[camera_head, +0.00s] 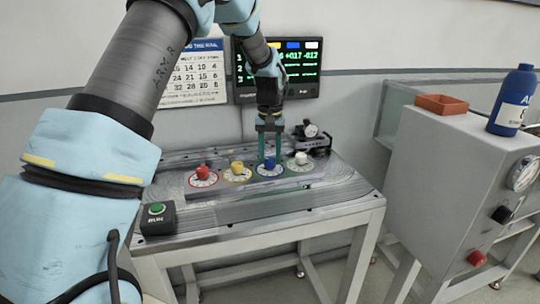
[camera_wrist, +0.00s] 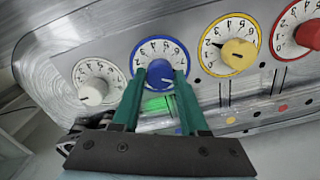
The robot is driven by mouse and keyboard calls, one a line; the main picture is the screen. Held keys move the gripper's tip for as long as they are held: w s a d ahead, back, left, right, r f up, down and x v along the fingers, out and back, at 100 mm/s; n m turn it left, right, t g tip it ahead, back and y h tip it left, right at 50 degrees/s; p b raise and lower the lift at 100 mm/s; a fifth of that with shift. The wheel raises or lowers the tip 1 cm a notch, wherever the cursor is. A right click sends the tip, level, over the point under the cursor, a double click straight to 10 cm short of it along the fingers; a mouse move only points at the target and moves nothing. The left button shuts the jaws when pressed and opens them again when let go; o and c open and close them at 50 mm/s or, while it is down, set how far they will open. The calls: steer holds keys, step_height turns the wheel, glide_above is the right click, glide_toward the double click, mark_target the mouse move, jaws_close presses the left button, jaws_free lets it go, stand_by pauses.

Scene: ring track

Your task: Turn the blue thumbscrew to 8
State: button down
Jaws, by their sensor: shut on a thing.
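The blue thumbscrew (camera_head: 269,164) sits in a white, blue-rimmed numbered dial on the grey metal panel. My gripper (camera_head: 269,156) reaches down to it from above. In the wrist view, the green fingers of my gripper (camera_wrist: 159,82) are shut on the blue thumbscrew (camera_wrist: 160,72), one on each side. A pale pointer mark on the thumbscrew faces the lower right in the wrist view. The fingers hide the lower sides of the dial (camera_wrist: 158,46), and I cannot tell which number the mark meets.
White (camera_wrist: 94,92), yellow (camera_wrist: 239,54) and red (camera_wrist: 309,35) thumbscrews stand in a row beside the blue one. A green button box (camera_head: 157,216) is at the panel's front left. A monitor (camera_head: 300,69) hangs on the wall.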

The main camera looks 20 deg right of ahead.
mark_target(270, 159)
steer(key=shift+c, duration=2.2)
jaws_free()
step_height(270, 159, up, 11)
steer(key=b, duration=0.2)
steer(key=shift+f, duration=0.1)
steer(key=s+a+f+n, duration=0.1)
steer(key=s+a+f, duration=0.1)
steer(key=a, duration=0.7)
steer(key=s+a+f+n, duration=0.1)
steer(key=s+a+f, duration=0.1)
steer(key=a, duration=0.8)
steer(key=s+a+f+n+t, duration=0.1)
steer(key=s+a+f, duration=0.2)
steer(key=a, duration=0.7)
steer(key=shift+s+n, duration=0.3)
steer(key=shift+s, duration=0.25)
steer(key=shift+n+t, duration=0.3)
steer(key=shift+n, duration=0.1)
steer(key=s+a, duration=0.2)
steer(key=s+a+f, duration=0.1)
steer(key=s, duration=0.1)
steer(key=s+a+f, duration=0.1)
steer(key=s+a, duration=0.1)
steer(key=shift+s+a+f, duration=0.25)
steer(key=shift+a, duration=0.05)
